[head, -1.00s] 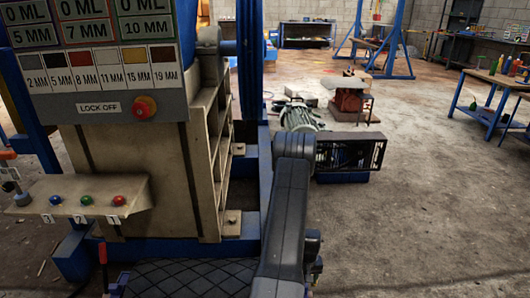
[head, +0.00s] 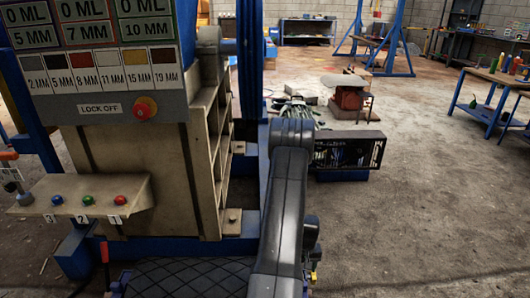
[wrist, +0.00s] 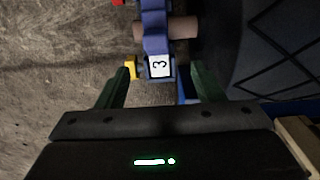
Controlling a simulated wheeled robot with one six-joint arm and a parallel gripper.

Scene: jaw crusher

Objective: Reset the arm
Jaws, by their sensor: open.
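My gripper (wrist: 160,76) shows in the wrist view, its two green fingers apart with nothing held between them. Beyond the fingertips is a blue part with a white label reading 3 (wrist: 159,66); I cannot tell its distance. In the head view my dark arm reaches forward in front of the crusher, and its gripper end is not visible there. The crusher's control panel (head: 105,70) has a red lock-off button (head: 144,106). A ledge below it carries blue (head: 56,199), green (head: 88,199) and red (head: 120,199) buttons.
The crusher's beige body (head: 160,170) stands close at the left. A black caged unit (head: 350,151) sits beyond my arm. A blue table (head: 490,90) with bottles is at the right. The concrete floor (head: 430,220) at the right is open.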

